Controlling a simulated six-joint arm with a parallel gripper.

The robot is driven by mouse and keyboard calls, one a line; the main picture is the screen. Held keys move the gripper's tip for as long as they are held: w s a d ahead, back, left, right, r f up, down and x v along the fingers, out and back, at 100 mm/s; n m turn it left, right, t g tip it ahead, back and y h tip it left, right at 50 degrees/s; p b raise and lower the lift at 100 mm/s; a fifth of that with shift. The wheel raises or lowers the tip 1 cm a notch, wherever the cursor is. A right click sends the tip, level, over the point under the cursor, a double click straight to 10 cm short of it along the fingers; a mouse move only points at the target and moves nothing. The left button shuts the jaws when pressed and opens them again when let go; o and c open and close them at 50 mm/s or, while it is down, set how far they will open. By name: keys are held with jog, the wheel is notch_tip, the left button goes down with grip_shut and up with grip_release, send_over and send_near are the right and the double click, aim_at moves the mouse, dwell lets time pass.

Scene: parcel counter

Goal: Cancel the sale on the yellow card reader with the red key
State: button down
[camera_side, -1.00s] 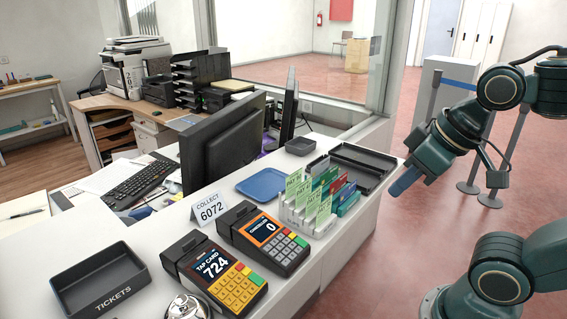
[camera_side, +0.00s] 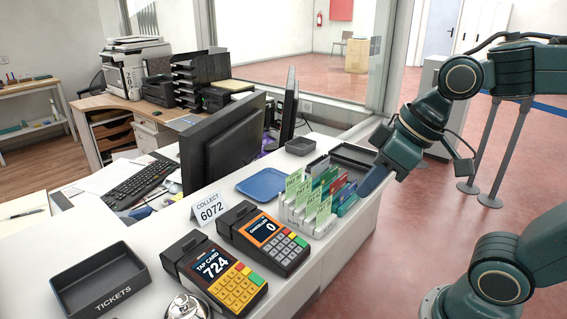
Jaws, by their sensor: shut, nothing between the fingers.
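The yellow card reader (camera_side: 215,273) lies on the white counter at the front. It has a dark body and yellow number keys, and its screen reads "TAP CARD 724". A red key (camera_side: 242,268) and a green key show along the edge of its keypad. A second reader (camera_side: 264,238), with an orange screen surround and grey keys, lies just behind and to the right; its screen reads "CANCELLED 0". My gripper (camera_side: 372,182) is shut and empty, beside the card rack at the counter's right edge, above and well to the right of both readers.
A rack of green, red and teal cards (camera_side: 310,208) stands between my gripper and the readers. A "COLLECT 6072" sign (camera_side: 209,208), blue tray (camera_side: 264,184), "TICKETS" tray (camera_side: 100,281) and bell (camera_side: 188,306) stand around. The air above the readers is clear.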

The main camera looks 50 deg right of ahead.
aim_at(240, 267)
jog(key=w+a+f+n+g+y, duration=0.2)
jog(key=w+a+n+g+y, duration=0.2)
jog(key=w+a+n+y, duration=0.3)
jog(key=shift+w+a+f+n+y, duration=0.15)
jog(key=shift+w+a+n+y, duration=0.4)
jog(key=shift+w+a, duration=2.65)
jog(key=shift+s+a, duration=0.95)
jog(key=shift+s, duration=0.05)
jog(key=shift+f, duration=0.1)
jog(key=shift+w+a+f, duration=0.1)
jog(key=shift+w+f, duration=0.2)
jog(key=shift+f, duration=1.1)
jog(key=shift+w+d+f, duration=0.1)
jog(key=shift+w+f, duration=0.2)
jog(key=shift+f, duration=1.1)
jog(key=shift+w+a+f, duration=0.1)
jog(key=shift+w+f, duration=0.2)
jog(key=shift+f, duration=1.1)
jog(key=shift+w+f, duration=0.15)
jog(key=shift+f, duration=0.55)
jog(key=shift+r, duration=0.7)
jog(key=shift+r, duration=0.15)
